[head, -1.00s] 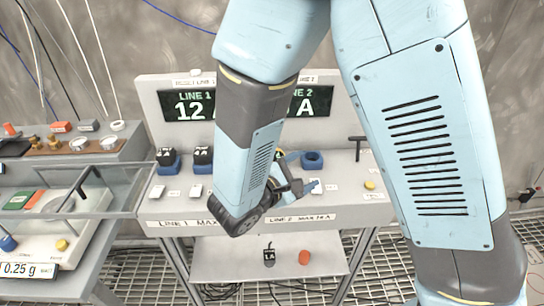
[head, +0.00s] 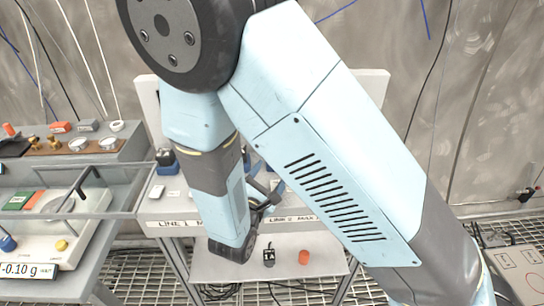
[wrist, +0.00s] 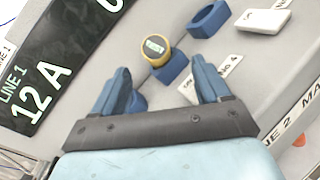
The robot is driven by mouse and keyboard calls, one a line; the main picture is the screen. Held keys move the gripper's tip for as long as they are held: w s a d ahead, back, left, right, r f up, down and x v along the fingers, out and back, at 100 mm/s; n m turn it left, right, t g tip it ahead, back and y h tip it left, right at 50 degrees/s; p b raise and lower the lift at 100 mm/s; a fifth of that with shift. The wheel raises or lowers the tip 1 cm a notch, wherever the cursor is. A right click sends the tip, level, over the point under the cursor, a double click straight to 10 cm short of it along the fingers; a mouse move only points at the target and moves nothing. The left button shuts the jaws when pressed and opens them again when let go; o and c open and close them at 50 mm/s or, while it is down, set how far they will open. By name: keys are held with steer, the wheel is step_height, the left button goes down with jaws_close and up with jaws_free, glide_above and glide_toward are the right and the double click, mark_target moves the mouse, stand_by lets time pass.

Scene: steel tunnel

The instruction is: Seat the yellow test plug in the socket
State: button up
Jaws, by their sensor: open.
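In the wrist view, a yellow-rimmed plug (wrist: 155,50) with a dark top and a small lit label is by a blue block (wrist: 173,70). I cannot tell whether it is in that block or just in front of it. An empty blue ring-shaped socket (wrist: 210,19) is up and right of it. My gripper (wrist: 162,78) is open, its two blue fingers apart with nothing between their tips; the plug is beyond them. In the head view, my arm covers most of the bench middle, including the plug.
In the head view, a black 1A plug (head: 268,256) and an orange piece (head: 304,257) are on the lower shelf. A balance (head: 50,225) with clear panels is at left.

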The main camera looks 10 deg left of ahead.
steer(key=shift+w+d+r, duration=0.1)
steer(key=shift+w+d, duration=0.05)
steer(key=shift+w, duration=0.9)
steer(key=shift+w+d+r, duration=0.1)
steer(key=shift+w, duration=0.95)
steer(key=shift+w+d+r, duration=0.1)
steer(key=shift+w+d, duration=0.05)
steer(key=shift+w, duration=0.9)
steer(key=c, duration=1.3)
